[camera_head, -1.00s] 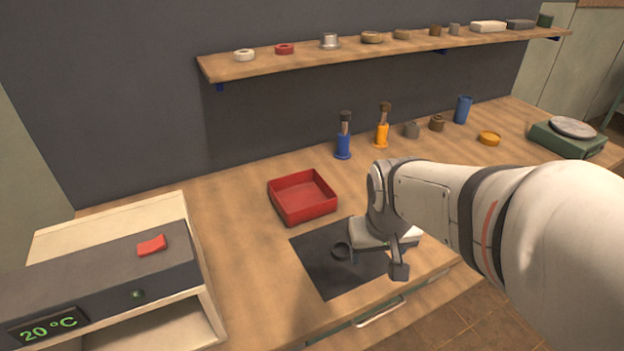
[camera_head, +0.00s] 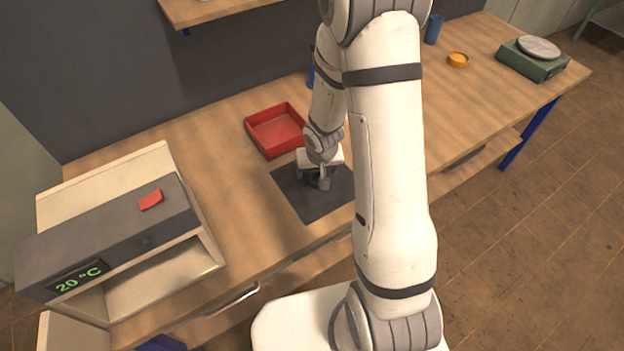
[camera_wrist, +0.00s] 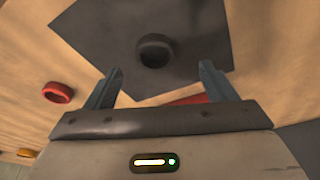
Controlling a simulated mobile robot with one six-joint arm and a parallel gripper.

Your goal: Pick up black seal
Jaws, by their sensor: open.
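The black seal (camera_wrist: 155,50) is a dark ring lying on the dark square mat (camera_wrist: 200,55) in the wrist view. It sits just beyond my fingertips, roughly centred between them and apart from both. My gripper (camera_wrist: 162,70) is open and empty. In the head view my gripper (camera_head: 319,183) points down low over the dark mat (camera_head: 325,204), and I cannot make out the seal clearly beneath it.
A red tray (camera_head: 256,140) stands close behind the mat. A box with a 20 °C display (camera_head: 80,279) is at the left. The wrist view shows a red ring (camera_wrist: 58,93) on wood.

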